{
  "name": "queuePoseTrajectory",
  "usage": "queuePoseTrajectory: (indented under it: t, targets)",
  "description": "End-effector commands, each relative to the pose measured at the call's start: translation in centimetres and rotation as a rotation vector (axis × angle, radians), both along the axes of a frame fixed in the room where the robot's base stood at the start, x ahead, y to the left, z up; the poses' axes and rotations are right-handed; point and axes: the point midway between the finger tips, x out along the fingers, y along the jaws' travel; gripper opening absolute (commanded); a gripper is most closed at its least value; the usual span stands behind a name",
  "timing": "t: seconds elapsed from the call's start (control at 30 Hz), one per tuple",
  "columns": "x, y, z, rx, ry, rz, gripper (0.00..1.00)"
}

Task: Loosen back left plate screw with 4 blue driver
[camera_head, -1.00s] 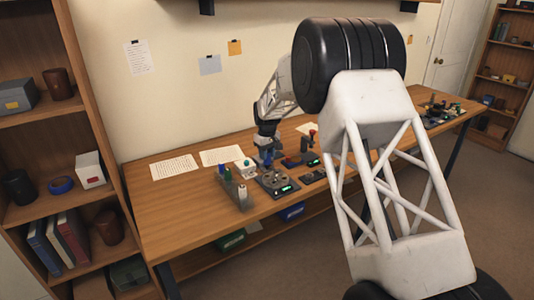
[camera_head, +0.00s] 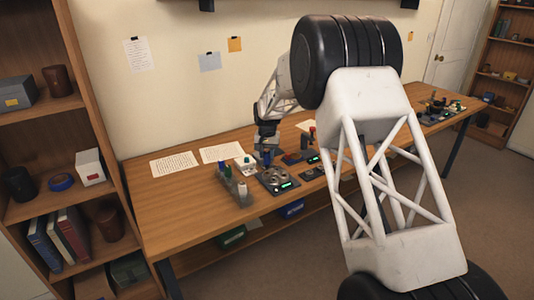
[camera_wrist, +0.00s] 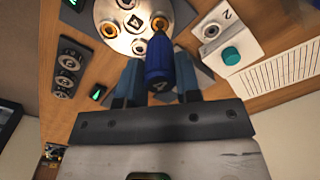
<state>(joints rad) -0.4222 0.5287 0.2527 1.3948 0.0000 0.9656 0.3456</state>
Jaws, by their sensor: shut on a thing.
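The blue driver (camera_wrist: 160,62), marked 4, is held between the two fingers of my gripper (camera_wrist: 159,78) in the wrist view. Its tip end points at the round pale plate (camera_wrist: 125,38), close to a brass screw (camera_wrist: 159,22) on the plate's edge. I cannot tell whether the tip is seated in a screw. More screws show around the plate, and a 4 is marked on it. In the head view my gripper (camera_head: 266,146) is above the bench with the blue driver (camera_head: 266,158) below it, just behind the plate unit (camera_head: 277,179).
A white block (camera_wrist: 225,32) marked 2 with a teal knob stands beside the plate. A dark panel with round dials (camera_wrist: 66,62) lies on the other side. A grey driver rack (camera_head: 240,192) stands left of the plate unit. The left bench (camera_head: 170,205) is mostly clear.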

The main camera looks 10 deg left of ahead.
Motion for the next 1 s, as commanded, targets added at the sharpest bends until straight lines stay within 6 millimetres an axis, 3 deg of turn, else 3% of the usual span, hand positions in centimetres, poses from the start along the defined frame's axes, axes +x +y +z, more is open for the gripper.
queuePoseTrajectory:
  t: [0.33,1.0]
  targets:
    - [0.0,0.0,-0.4,0.000,0.000,-0.215,0.10]
    - [0.0,0.0,-1.1,0.000,0.000,-0.216,0.10]
